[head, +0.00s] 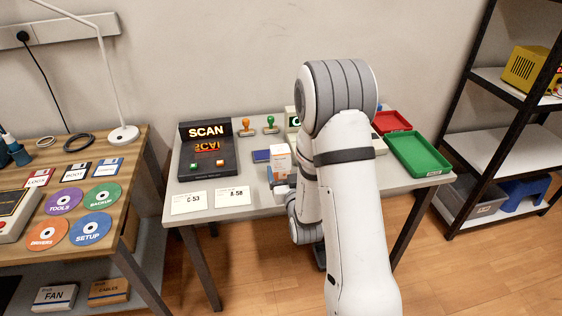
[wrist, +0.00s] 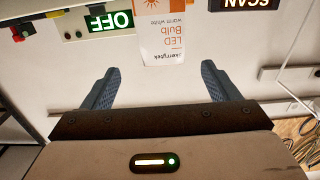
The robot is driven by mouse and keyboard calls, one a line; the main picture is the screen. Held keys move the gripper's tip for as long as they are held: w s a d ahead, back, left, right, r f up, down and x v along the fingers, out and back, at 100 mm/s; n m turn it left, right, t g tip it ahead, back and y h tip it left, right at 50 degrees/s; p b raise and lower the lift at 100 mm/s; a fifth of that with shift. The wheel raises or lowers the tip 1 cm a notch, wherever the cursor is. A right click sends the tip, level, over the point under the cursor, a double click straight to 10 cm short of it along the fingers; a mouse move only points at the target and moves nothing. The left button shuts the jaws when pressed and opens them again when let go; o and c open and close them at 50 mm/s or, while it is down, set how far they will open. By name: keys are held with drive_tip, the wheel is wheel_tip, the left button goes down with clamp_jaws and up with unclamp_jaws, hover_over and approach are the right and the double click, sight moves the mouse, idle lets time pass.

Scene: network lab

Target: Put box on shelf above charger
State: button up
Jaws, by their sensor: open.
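A white and orange LED bulb box (head: 279,160) stands upright on the grey table (head: 245,198) in the head view. It also shows in the wrist view (wrist: 165,32), upside down in the picture, ahead of my gripper (wrist: 160,85). The two blue-grey fingers are spread wide with nothing between them, and the box lies just beyond their tips. My arm hides part of the table. A yellow device (head: 525,66), possibly the charger, sits on a board of the black rack (head: 492,76) at right. Any board above it is out of view.
A lit SCAN stand (head: 207,150), two stamps, label cards (head: 232,197) and a small blue item (head: 261,155) surround the box. Red (head: 391,121) and green (head: 418,154) trays lie at the table's right. The rack's middle board (head: 510,150) has free room. A wooden desk stands left.

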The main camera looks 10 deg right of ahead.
sight(282, 158)
drive_tip(key=w+p, duration=0.1)
drive_tip(key=w, duration=0.6)
drive_tip(key=shift+w+a+p, duration=0.2)
drive_tip(key=shift+w+p, duration=0.1)
drive_tip(key=shift+p, duration=0.05)
drive_tip(key=shift+f, duration=0.1)
drive_tip(key=shift+c, duration=0.4)
drive_tip(key=c, duration=1.1)
drive_tip(key=shift+o, duration=0.2)
